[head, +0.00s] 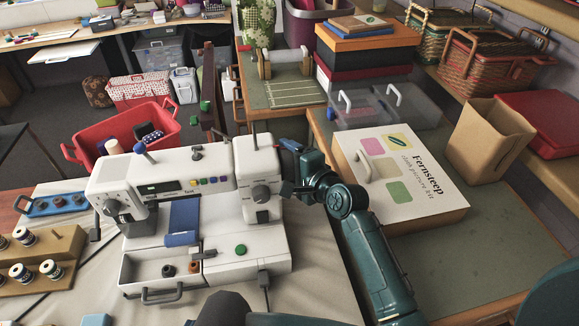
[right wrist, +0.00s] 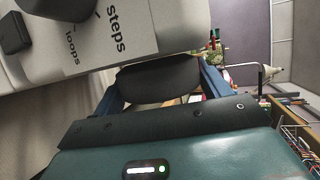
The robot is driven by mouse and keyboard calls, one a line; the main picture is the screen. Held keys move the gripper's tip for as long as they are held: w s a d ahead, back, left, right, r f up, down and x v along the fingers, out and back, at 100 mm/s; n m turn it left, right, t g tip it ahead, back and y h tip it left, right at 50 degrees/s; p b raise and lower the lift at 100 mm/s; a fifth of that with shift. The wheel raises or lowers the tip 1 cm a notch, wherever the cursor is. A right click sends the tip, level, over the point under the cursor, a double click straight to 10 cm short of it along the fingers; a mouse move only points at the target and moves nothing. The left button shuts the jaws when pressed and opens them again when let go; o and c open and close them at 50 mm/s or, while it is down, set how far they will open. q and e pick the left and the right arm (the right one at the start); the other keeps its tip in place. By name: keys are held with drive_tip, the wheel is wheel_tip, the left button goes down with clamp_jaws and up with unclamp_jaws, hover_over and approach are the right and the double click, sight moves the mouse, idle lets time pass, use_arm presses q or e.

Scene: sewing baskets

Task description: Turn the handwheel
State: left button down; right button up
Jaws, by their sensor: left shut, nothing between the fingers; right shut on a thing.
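The white sewing machine (head: 190,178) stands on the cloth-covered table at the centre left. Its handwheel (right wrist: 158,80) shows as a dark rounded piece at the machine's right end in the right wrist view. My right gripper (head: 288,168) is at that end of the machine, its arm coming in from the lower right. Its two blue fingers lie on either side of the handwheel and are shut on it. In the head view the gripper largely hides the handwheel. My left gripper's fingers are not visible.
A flat Fernsteep box (head: 430,205) lies right of my right arm. A red basket (head: 170,125) is behind the machine. A spool rack (head: 45,245) stands at the left, and an open drawer (head: 160,280) is at the machine's front. Clear bins (head: 365,112) stand behind the Fernsteep box.

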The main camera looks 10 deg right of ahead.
use_arm(q)
drive_tip(key=shift+w+d+f+b, duration=0.15)
drive_tip(key=shift+w+d+b, duration=0.15)
drive_tip(key=shift+b, duration=0.4)
use_arm(e)
drive_tip(key=shift+f+n+t, duration=0.2)
drive_tip(key=shift+n+t, duration=0.1)
drive_tip(key=shift+t, duration=0.3)
use_arm(q)
drive_tip(key=shift+s+d+r+h, duration=0.15)
drive_tip(key=shift+d+r+h, duration=0.15)
drive_tip(key=shift+d+r, duration=0.05)
use_arm(e)
drive_tip(key=shift+r, duration=0.2)
use_arm(q)
drive_tip(key=shift+a+f, duration=0.1)
use_arm(e)
drive_tip(key=o, duration=0.9)
drive_tip(key=shift+c, duration=0.2)
use_arm(q)
drive_tip(key=shift+a+t, duration=0.1)
drive_tip(key=shift+t, duration=0.2)
use_arm(e)
drive_tip(key=shift+o, duration=0.6)
drive_tip(key=shift+y, duration=0.3)
drive_tip(key=shift+s, duration=0.1)
